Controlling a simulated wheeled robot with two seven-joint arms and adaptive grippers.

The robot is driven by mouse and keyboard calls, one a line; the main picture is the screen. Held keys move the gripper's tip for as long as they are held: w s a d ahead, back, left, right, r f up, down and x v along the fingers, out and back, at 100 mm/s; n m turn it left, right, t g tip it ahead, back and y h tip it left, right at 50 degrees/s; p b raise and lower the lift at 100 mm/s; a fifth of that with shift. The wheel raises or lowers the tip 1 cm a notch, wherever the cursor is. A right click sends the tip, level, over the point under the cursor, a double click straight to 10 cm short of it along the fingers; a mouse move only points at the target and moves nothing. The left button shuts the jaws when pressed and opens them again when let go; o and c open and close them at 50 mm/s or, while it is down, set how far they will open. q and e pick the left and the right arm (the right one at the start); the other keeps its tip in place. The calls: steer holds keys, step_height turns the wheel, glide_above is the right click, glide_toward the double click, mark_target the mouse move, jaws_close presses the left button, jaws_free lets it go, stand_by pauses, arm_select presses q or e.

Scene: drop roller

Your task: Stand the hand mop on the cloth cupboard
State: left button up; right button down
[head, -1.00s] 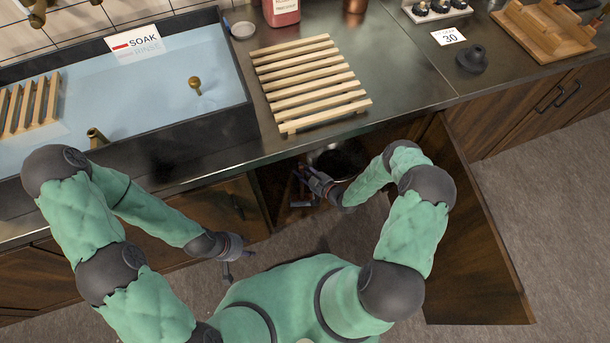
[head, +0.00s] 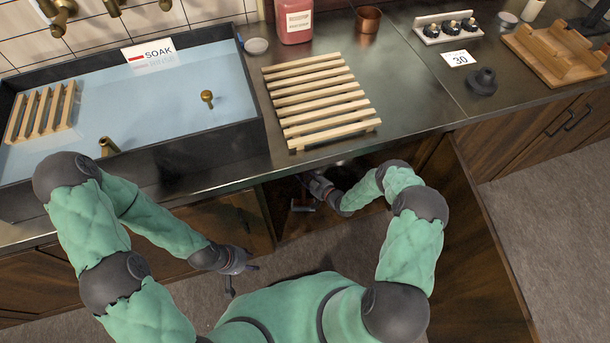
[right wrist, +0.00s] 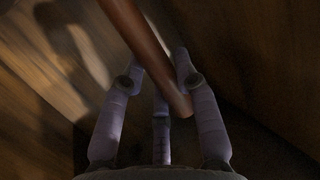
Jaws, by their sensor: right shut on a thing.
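The right wrist view shows a reddish-brown rod (right wrist: 143,40), which looks like the hand mop's handle, slanting between the fingers of my right gripper (right wrist: 157,68). The gripper is shut on it. The rod's upper end runs out of the picture, so I cannot see a mop head. In the head view my right gripper (head: 308,192) reaches into the open cupboard (head: 285,222) under the counter and is partly shaded by the counter edge. My left gripper (head: 241,279) hangs in front of the cabinet, fingers spread, open and empty.
An open cupboard door (head: 478,235) stands to the right of my right arm. The counter (head: 410,105) above holds a slatted wooden rack (head: 318,100), a red bottle (head: 294,18) and a copper cup (head: 368,19). A water-filled sink (head: 150,90) is at the left.

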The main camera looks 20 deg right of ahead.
steer(key=shift+w+f, duration=0.1)
steer(key=shift+f, duration=0.25)
stand_by(0.7)
jaws_free()
stand_by(0.4)
steer(key=p+v, duration=0.3)
steer(key=v, duration=0.9)
stand_by(2.0)
steer(key=shift+s, duration=0.2)
